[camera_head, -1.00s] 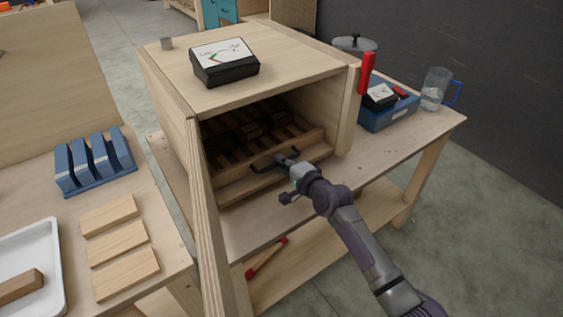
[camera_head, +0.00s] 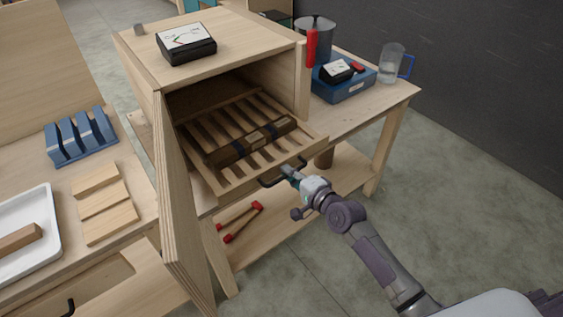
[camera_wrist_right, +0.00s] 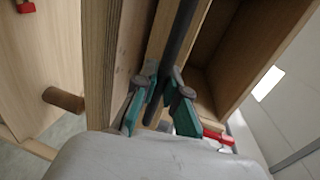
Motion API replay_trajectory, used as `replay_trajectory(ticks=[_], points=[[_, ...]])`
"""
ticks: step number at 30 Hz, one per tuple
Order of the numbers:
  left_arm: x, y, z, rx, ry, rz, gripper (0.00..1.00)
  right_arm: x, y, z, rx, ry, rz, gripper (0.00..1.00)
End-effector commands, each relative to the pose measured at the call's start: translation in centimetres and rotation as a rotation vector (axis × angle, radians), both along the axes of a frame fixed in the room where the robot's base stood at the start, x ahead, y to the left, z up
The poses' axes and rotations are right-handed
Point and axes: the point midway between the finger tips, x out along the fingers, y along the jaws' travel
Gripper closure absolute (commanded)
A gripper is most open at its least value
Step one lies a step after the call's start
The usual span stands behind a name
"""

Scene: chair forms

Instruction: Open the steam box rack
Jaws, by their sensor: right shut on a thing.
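The steam box (camera_head: 235,45) is a wooden cabinet on a wooden table, with its door (camera_head: 182,190) swung open at the left. Its slatted rack (camera_head: 222,168) is pulled well out of the front opening. A dark wooden bar with dark bands (camera_head: 250,142) lies across the slats. My right gripper (camera_head: 289,172) is shut on the black handle (camera_head: 270,182) at the rack's front. In the right wrist view the green-tipped fingers (camera_wrist_right: 160,100) close around the dark handle bar (camera_wrist_right: 181,45). My left gripper is not in view.
A gauge box (camera_head: 187,43) sits on the cabinet top. A pot (camera_head: 313,40), a blue box (camera_head: 343,84) and a jug (camera_head: 391,64) stand at the right. A red-ended tool (camera_head: 240,222) lies on the lower shelf. A left bench holds a blue rack (camera_head: 80,138), boards (camera_head: 105,203) and a tray (camera_head: 52,225).

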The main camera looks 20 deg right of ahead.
Motion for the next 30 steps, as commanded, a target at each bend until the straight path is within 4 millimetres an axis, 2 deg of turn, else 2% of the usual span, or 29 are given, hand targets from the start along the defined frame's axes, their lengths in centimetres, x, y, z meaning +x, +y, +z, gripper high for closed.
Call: replay_trajectory(ticks=[1,6,12,27,28,30], points=[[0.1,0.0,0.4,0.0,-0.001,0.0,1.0,-1.0,-0.4,0.1,-0.001,0.003,0.001,1.0],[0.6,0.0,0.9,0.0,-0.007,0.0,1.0,-3.3,-1.3,0.1,0.0,0.001,0.001,1.0],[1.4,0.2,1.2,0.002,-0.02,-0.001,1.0,-4.9,-2.0,0.1,0.0,0.0,0.001,1.0],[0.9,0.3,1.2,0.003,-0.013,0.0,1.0,-5.4,-2.2,0.0,0.0,-0.001,0.0,1.0],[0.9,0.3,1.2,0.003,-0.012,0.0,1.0,-5.4,-2.2,0.0,0.0,-0.001,0.0,0.84],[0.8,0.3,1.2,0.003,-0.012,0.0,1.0,-5.4,-2.2,0.1,0.001,-0.002,0.0,0.78]])
